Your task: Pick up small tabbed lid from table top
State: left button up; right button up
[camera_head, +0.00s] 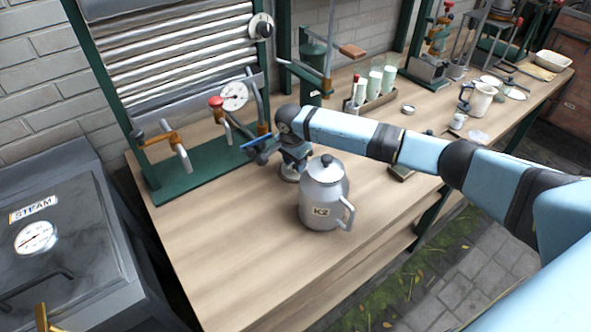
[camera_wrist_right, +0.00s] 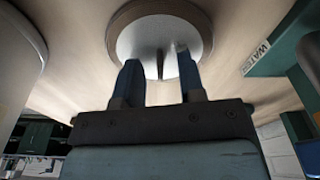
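A round grey metal disc with a tan rim (camera_wrist_right: 140,38), which looks like the small lid, lies on the table top (camera_head: 235,245) in the right wrist view. A thin dark upright shape, perhaps its tab, shows between the fingertips. In the head view the disc (camera_head: 290,175) is mostly hidden below my right gripper (camera_head: 294,158). That gripper also shows in the right wrist view (camera_wrist_right: 160,75); its two fingers are apart, pointing down over the disc. I cannot tell whether they touch it. My left gripper is not in view.
A pale metal pot marked K2 (camera_head: 322,200) stands close in front of the right gripper. A green stand with pipes and a gauge (camera_head: 205,165) is behind left. A bottle rack (camera_head: 370,103) stands farther back. The table's front left is bare.

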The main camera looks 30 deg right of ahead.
jog(key=shift+f, duration=0.2)
grip_shut()
jog(key=shift+r, duration=0.15)
